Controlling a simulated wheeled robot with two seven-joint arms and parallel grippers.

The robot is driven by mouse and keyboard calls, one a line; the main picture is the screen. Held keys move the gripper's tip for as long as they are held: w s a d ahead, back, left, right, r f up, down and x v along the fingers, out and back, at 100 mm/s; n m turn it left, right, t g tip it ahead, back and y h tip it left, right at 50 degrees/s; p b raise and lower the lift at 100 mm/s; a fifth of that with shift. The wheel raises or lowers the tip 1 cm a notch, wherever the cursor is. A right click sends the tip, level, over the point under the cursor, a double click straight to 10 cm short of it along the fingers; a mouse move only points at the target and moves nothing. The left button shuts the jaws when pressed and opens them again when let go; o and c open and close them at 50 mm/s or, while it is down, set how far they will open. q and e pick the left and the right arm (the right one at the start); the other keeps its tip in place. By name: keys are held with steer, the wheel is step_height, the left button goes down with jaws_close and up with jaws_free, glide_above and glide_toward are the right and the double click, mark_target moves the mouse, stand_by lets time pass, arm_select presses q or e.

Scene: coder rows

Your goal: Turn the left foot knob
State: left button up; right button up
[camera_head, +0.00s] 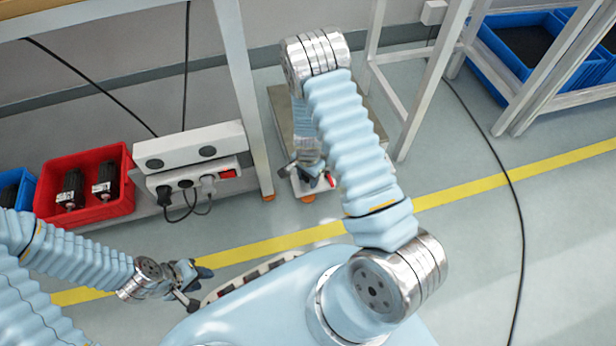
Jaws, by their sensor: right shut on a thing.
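A low metal-topped unit (283,113) with a white front stands on the floor in the gap between two frames. A red-orange foot part (307,198) shows at its lower front and a small red part (332,181) at its right. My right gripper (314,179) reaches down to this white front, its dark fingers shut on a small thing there. That thing looks like a foot knob, but the fingers hide most of it. My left gripper (196,287) is at the lower left, its dark fingers apart and empty, away from the unit.
A red bin (88,212) with dark motors stands at the left, beside a power strip (193,186) with cables. The bench leg (243,95) and the white frame (432,80) flank the unit. Blue bins (490,45) are at upper right. The floor at right is clear except a cable.

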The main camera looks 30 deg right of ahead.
steer(key=n, duration=0.6)
steer(key=shift+n+b, duration=0.3)
steer(key=shift+b, duration=0.05)
steer(key=n+b, duration=0.1)
steer(key=n, duration=1.1)
steer(key=shift+d+n+b, duration=0.1)
steer(key=shift+n+b, duration=0.2)
steer(key=shift+b, duration=0.05)
steer(key=n, duration=0.6)
steer(key=shift+w+r, duration=0.1)
steer(key=o, duration=0.8)
